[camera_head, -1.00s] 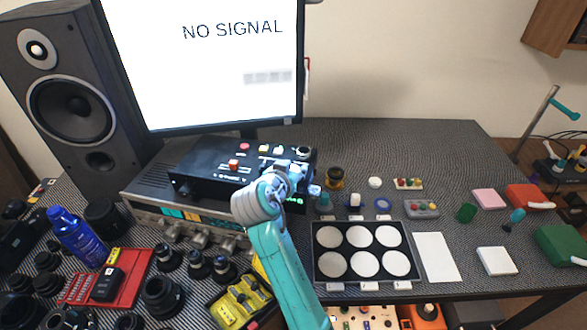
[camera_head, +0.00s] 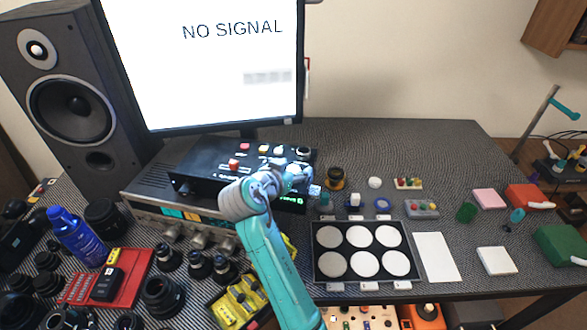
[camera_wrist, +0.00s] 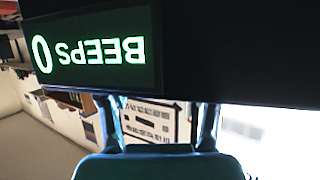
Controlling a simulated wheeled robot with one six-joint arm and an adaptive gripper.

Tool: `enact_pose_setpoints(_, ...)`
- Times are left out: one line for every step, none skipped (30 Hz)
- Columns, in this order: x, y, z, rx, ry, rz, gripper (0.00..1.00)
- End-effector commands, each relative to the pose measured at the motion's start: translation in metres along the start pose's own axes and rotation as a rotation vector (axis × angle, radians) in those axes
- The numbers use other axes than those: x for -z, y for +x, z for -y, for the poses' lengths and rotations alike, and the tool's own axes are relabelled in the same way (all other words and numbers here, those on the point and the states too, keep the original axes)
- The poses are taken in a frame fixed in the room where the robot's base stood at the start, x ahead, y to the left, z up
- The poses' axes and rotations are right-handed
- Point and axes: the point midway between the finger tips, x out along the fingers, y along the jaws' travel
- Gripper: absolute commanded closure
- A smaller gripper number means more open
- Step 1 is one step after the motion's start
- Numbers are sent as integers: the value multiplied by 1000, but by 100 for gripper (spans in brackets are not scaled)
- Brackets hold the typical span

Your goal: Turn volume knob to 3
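A black control box (camera_head: 205,178) with several coloured buttons sits below the monitor. A dark round knob with a pale ring (camera_head: 303,152) is at its back right corner; I cannot tell whether this is the volume knob, and no scale number is readable. My gripper (camera_head: 300,176) is at the box's right front, partly hidden by my own wrist. In the wrist view my gripper (camera_wrist: 160,108) has its two fingers apart, with nothing seen between them. A green-lit display (camera_wrist: 95,50) there reads "BEEPS 0" upside down. Its green text also shows in the head view (camera_head: 291,198).
A silver amplifier (camera_head: 150,205) is under the box. A tall speaker (camera_head: 70,150) stands at left and a monitor (camera_head: 205,60) behind. A tray with round white wells (camera_head: 318,265) and small parts lie to the right. Lens parts crowd the front left. The table's back right is clear.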

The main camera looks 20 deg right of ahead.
Motion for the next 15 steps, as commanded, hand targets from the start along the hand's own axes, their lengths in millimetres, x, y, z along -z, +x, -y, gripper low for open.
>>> enact_pose_setpoints(0,0,0,0,0,0,36)
enact_pose_setpoints(0,0,0,0,0,0,36)
enact_pose_setpoints(0,0,0,0,0,0,36)
enact_pose_setpoints(0,0,0,0,0,0,36)
enact_pose_setpoints(0,0,0,0,0,0,36)
enact_pose_setpoints(0,0,0,0,0,0,36)
enact_pose_setpoints(0,-1,0,1,0,0,36)
enact_pose_setpoints(0,-2,0,1,0,0,36)
enact_pose_setpoints(0,-5,0,1,0,0,36)
enact_pose_setpoints(0,-8,0,2,0,0,36)
enact_pose_setpoints(0,-11,1,2,0,0,36)
enact_pose_setpoints(0,-17,1,3,-1,0,36)
enact_pose_setpoints(0,-21,1,4,-1,-1,36)
enact_pose_setpoints(0,-26,1,3,0,-1,36)
enact_pose_setpoints(0,-34,1,4,1,-1,36)
